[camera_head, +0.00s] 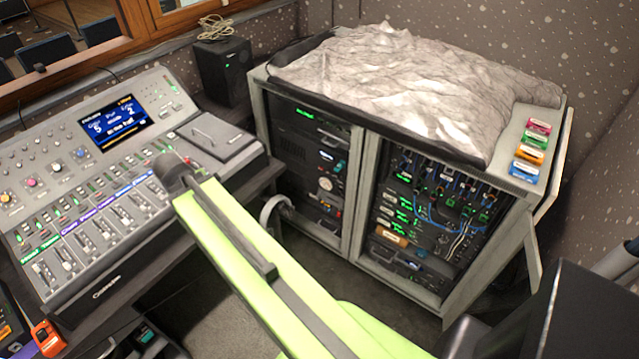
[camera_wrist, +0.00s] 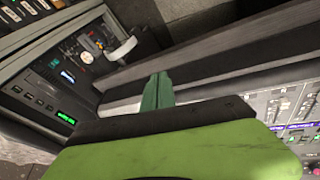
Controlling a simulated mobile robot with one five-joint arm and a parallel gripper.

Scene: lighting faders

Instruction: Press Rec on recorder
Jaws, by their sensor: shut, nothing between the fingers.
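My lime-green arm crosses the head view from the lower right to the mixing desk. Its dark end, my gripper (camera_head: 177,172), is over the desk's right part; whether it touches the desk cannot be told. In the wrist view the dark green fingers of my gripper (camera_wrist: 157,90) are together and empty. I cannot make out a recorder or a Rec button for certain. A rack unit with a green display (camera_wrist: 66,118) shows at the left of the wrist view. Rack units (camera_head: 318,150) also show in the cabinet in the head view. Their labels are too small to read.
The mixing desk (camera_head: 105,125) with a lit screen fills the left. The rack cabinet (camera_head: 357,190) stands right of centre, with a crumpled grey cover (camera_head: 390,85) and several coloured cases on top. A black speaker (camera_head: 222,70) stands behind. An orange device (camera_head: 47,338) is at lower left.

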